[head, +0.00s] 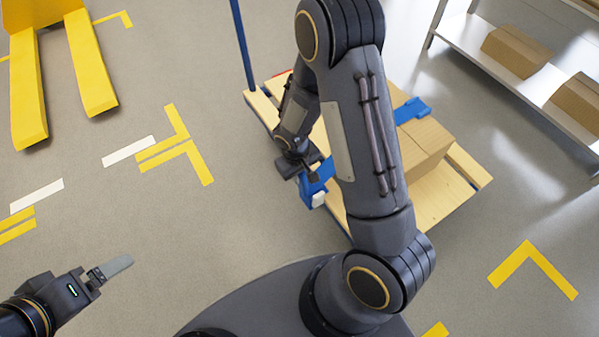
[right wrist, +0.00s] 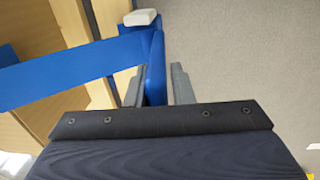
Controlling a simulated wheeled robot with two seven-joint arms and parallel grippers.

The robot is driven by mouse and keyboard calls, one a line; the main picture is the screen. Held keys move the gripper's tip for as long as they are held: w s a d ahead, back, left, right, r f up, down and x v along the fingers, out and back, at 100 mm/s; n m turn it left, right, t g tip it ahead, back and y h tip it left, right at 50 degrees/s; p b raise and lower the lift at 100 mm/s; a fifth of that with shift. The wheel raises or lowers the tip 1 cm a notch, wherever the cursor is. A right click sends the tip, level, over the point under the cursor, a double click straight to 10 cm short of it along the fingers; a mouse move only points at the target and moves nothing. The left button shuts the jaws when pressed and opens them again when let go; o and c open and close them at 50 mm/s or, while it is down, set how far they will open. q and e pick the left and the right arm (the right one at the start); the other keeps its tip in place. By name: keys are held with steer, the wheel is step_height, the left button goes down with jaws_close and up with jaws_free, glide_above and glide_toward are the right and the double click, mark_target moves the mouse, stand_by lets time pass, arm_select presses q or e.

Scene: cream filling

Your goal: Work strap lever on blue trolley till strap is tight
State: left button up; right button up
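The trolley has a pale wooden deck (head: 450,203) with blue parts and a blue upright post (head: 243,45). A cardboard box (head: 426,143) stands on it under a blue strap (head: 411,111), partly hidden by my right arm. The blue strap lever (head: 309,190) with a white end (head: 319,200) is at the deck's near side; both also show in the right wrist view, lever (right wrist: 156,70) and white end (right wrist: 140,17). My right gripper (right wrist: 159,86) is open, its fingers on either side of the lever, with a narrow gap at the right finger. My left gripper (head: 117,268) is away at lower left, seen edge-on.
A yellow forked machine (head: 84,62) stands at upper left. A shelf (head: 500,68) with cardboard boxes (head: 516,50) is at upper right. Yellow and white markings lie on the grey floor. The floor between my left gripper and the trolley is clear.

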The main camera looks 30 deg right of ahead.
steer(key=o, duration=0.4)
steer(key=r+p, duration=0.1)
steer(key=r, duration=0.1)
steer(key=r+p, duration=0.1)
steer(key=r, duration=0.2)
steer(key=r+p, duration=0.1)
steer(key=r, duration=0.1)
steer(key=shift+a+r, duration=0.4)
steer(key=s+a+r+m+t+y, duration=0.1)
steer(key=s+r+t+y, duration=0.2)
steer(key=s+r, duration=0.65)
steer(key=s+a+r+m+t+y, duration=0.1)
steer(key=s+r+m+t+y, duration=0.15)
steer(key=s+r, duration=0.75)
step_height(320, 180, up, 32)
steer(key=w+n+p, duration=0.1)
steer(key=w+p, duration=0.2)
steer(key=p, duration=2.6)
